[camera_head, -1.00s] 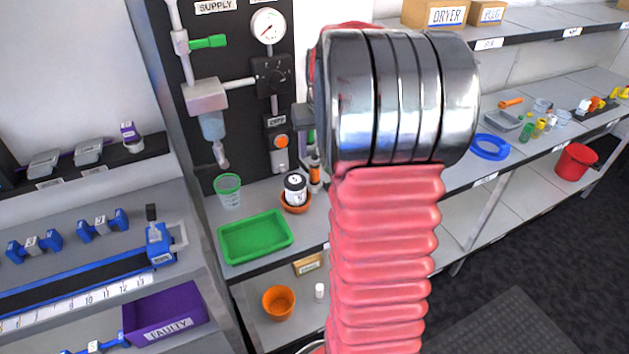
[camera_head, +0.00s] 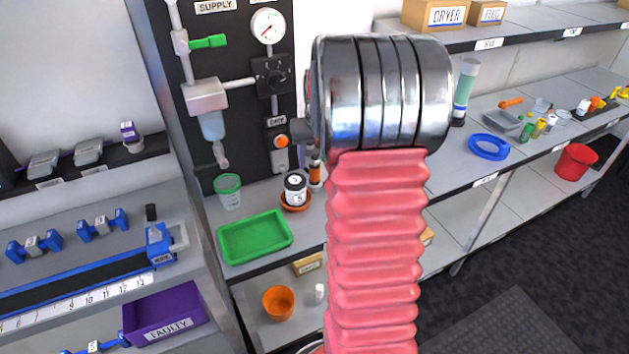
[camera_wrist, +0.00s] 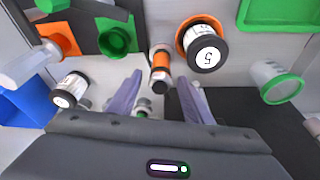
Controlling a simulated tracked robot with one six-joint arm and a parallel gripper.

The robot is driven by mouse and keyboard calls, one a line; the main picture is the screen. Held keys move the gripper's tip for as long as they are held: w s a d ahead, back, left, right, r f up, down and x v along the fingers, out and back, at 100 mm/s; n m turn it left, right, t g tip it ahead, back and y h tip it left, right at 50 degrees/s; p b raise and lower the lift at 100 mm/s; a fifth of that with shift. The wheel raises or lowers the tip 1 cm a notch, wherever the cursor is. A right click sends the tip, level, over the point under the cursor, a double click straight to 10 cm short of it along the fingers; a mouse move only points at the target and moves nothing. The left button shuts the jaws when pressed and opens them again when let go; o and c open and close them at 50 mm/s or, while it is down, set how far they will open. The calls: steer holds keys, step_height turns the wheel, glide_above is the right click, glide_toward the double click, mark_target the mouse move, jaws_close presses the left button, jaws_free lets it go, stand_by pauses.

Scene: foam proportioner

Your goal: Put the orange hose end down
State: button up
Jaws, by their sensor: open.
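A small upright cylinder with orange bands, a pale middle and a dark end, which looks like the orange hose end (camera_wrist: 160,70), stands between and just beyond my fingertips in the wrist view. My gripper (camera_wrist: 160,92) is open, with a finger on each side of it and visible gaps. I cannot tell whether its foot rests on the bench. In the head view the orange-banded cylinder (camera_head: 314,170) shows beside the panel, next to the black-and-white cartridge. My own arm hides the gripper there.
The cartridge marked 5 (camera_head: 296,188) sits in an orange ring close beside the cylinder. A green-rimmed cup (camera_head: 228,190) and a green tray (camera_head: 255,237) are on the same bench. The dark panel (camera_head: 235,110) with gauge and valve rises behind.

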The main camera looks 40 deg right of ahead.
jaws_close()
stand_by(0.4)
step_height(320, 180, up, 10)
steer(key=shift+r, duration=0.1)
stand_by(0.7)
stand_by(0.5)
